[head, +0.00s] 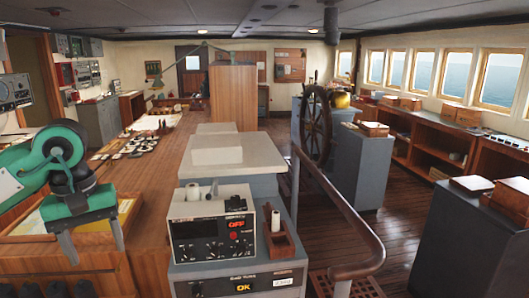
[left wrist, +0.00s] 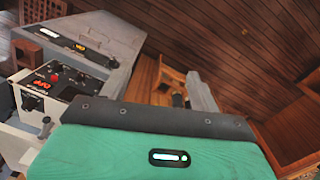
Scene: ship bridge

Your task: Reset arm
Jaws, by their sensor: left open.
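My left arm comes in from the left in the head view, with green and dark links. My left gripper (head: 93,250) points down with its two grey fingers apart and nothing between them. It hangs in front of the wooden chart counter, left of the grey console. In the left wrist view the gripper's green body fills the bottom, and a grey finger (left wrist: 203,95) reaches out past its dark edge. My right gripper is in neither view.
A grey console (head: 239,273) with a radio unit (head: 212,228) reading OFF stands at centre. A wooden holder (head: 282,238) sits beside the unit. A curved handrail (head: 345,218) and ship's wheel (head: 316,122) are to the right. Open wooden floor (head: 395,225) lies beyond.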

